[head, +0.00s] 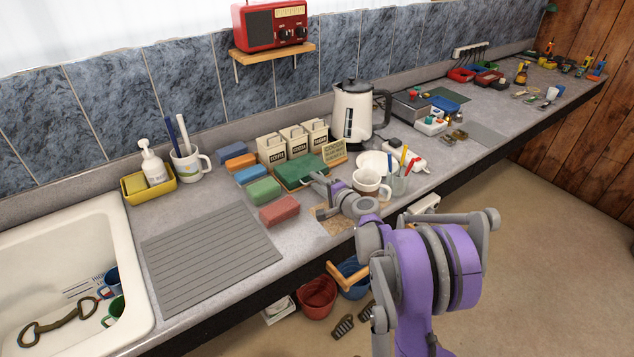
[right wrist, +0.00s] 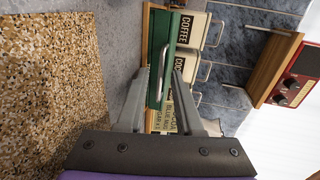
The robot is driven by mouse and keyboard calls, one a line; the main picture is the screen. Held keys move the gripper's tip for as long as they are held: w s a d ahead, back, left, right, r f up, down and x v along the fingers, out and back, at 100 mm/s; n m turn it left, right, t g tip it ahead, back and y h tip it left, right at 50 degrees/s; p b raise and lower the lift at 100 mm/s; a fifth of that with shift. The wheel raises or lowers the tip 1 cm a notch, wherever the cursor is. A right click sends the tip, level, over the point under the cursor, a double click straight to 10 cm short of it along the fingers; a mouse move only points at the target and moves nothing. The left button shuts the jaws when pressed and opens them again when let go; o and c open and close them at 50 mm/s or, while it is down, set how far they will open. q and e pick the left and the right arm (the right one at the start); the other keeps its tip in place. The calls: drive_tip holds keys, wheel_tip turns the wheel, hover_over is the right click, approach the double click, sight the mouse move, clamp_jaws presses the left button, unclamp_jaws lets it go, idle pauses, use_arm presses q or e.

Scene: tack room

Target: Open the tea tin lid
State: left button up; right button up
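A low green tin (head: 299,172), which I take to be the tea tin, sits on the counter in front of cream canisters. Its lid looks closed. The right wrist view shows its green face (right wrist: 158,36) with a thin metal handle (right wrist: 163,74). My right gripper (head: 318,180) is at the tin's front in the head view. In the right wrist view its fingers (right wrist: 162,68) are apart, with the handle between or just beyond the tips; I cannot tell whether they touch it. My left gripper is not in view.
A kettle (head: 352,112) stands behind. The ribbed mat (head: 212,255) is clear.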

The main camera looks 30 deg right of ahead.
clamp_jaws()
idle(1.4)
